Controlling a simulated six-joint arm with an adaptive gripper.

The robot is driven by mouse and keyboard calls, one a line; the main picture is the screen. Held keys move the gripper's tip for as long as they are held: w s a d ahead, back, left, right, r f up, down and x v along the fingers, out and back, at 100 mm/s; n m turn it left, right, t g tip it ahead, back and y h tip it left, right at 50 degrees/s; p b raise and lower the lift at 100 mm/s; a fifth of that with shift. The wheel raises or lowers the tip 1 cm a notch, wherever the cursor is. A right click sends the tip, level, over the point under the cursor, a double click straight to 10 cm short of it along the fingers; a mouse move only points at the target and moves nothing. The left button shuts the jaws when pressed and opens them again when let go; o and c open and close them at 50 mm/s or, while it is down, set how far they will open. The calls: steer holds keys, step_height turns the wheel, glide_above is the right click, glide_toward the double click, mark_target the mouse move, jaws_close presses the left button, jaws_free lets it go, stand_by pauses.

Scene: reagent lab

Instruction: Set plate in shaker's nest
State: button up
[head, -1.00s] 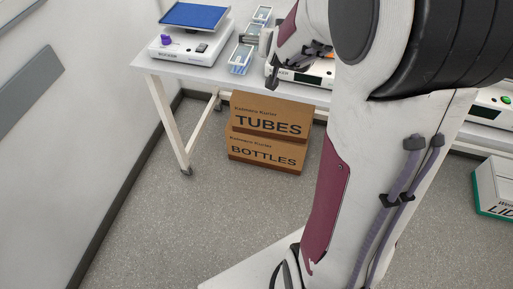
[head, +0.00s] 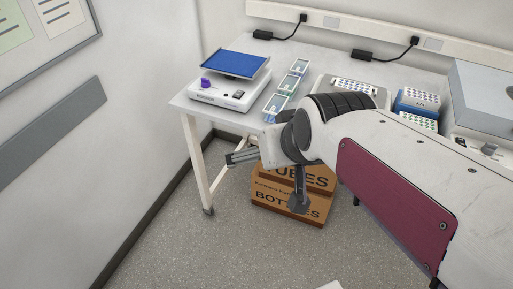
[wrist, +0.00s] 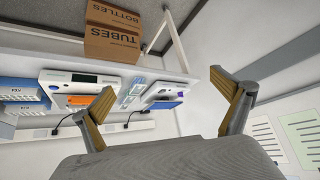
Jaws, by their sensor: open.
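My gripper (head: 264,184) is open and empty, its two fingers spread wide; they also show in the wrist view (wrist: 162,82). In the head view it appears in front of the table's front edge, with the cardboard boxes behind it. A pale device with a small display, likely the shaker (wrist: 85,78), stands on the table with an orange piece (wrist: 76,101) on it. In the head view my arm hides most of it. A pale dotted piece (head: 355,83) shows above my arm there; I cannot tell whether it is the plate. The nest cannot be made out.
A device with a blue platform (head: 235,63) and purple knob stands at the table's left end. Several small clear-blue containers (head: 275,105) lie beside it. Blue racks (head: 417,104) stand to the right. Cardboard boxes (head: 290,201) sit under the table. A wall (head: 150,80) rises at left.

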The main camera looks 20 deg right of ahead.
steer(key=s+a+f+n+g, duration=0.1)
steer(key=s+a+g, duration=0.1)
steer(key=s, duration=0.9)
steer(key=shift+a, duration=0.15)
